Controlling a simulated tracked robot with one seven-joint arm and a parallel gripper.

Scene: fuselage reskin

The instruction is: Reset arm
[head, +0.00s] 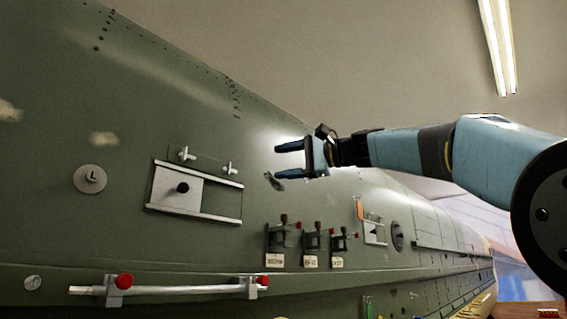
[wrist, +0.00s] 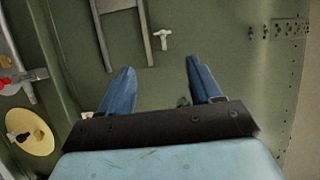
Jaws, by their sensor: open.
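My gripper (head: 290,161) is held in front of the upper part of the green fuselage skin (head: 225,130) in the head view. It points left and its two dark blue fingers are apart, with nothing between them. In the wrist view my gripper (wrist: 155,85) also shows open and empty, with the green skin behind it. My blue arm reaches in from the right edge of the head view. I cannot tell the exact gap between the fingertips and the skin.
A silver sliding frame (head: 222,204) with a black knob is on the skin, with two small T-handles above it. Several labelled clamps (head: 313,238) are mounted below my gripper. A silver rail (head: 180,290) with red knobs runs along the lower left. Free air lies above my arm.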

